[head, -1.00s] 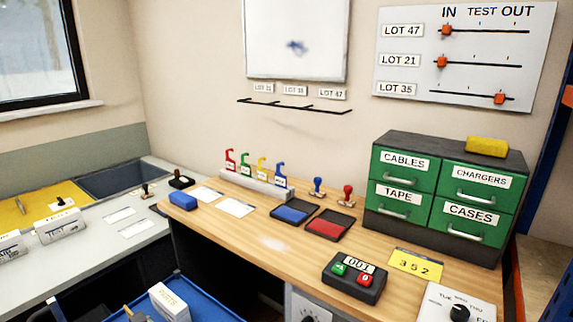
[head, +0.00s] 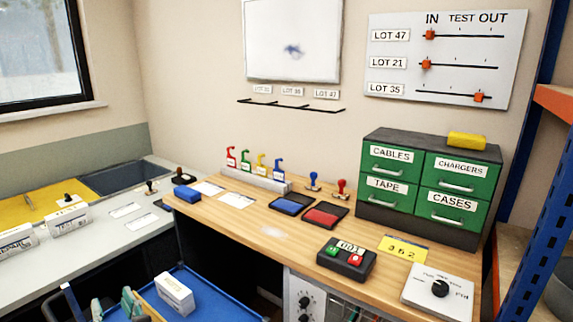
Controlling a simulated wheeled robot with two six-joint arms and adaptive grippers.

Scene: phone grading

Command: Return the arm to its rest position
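The wooden bench (head: 270,232) fills the middle. On it lie a blue pad (head: 291,204), a red pad (head: 325,216) and a black button box (head: 346,260) with a green and a red button. A blue and a red stamp stand behind the pads. A grey dial box (head: 438,289) sits at the right front corner.
A green drawer cabinet (head: 427,184) stands at the bench's back right, a yellow block on top. A blue trolley (head: 228,300) with a white box (head: 175,291) is below at front left. A grey counter (head: 115,240) runs left. Blue rack posts (head: 551,240) stand at right.

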